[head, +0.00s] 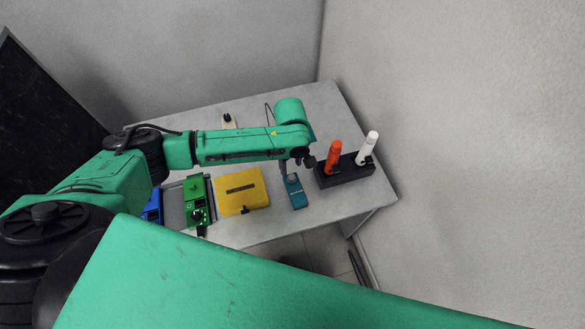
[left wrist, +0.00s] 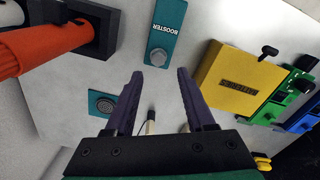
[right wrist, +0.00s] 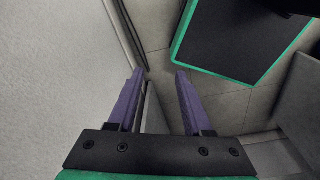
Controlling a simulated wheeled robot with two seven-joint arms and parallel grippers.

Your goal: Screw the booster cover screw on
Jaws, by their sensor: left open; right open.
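The teal booster (head: 296,196) lies on the table between a yellow box and a black holder. In the left wrist view the booster (left wrist: 166,22) has a grey round piece (left wrist: 157,57) at its near end; I cannot tell if this is the cover screw. A separate teal square (left wrist: 101,103) with a dark round disc lies left of my left fingers. My left gripper (left wrist: 160,74) is open and empty, pointing at the table near the booster's grey end. My right gripper (right wrist: 160,72) is open and empty, over the floor away from the table.
The black holder (head: 357,173) carries an orange pen-like thing (head: 333,157) and a white one (head: 368,147). The yellow box (head: 242,191), a green box (head: 195,188) and a blue box (head: 152,207) stand left of the booster. A small cream piece (head: 228,121) lies at the back.

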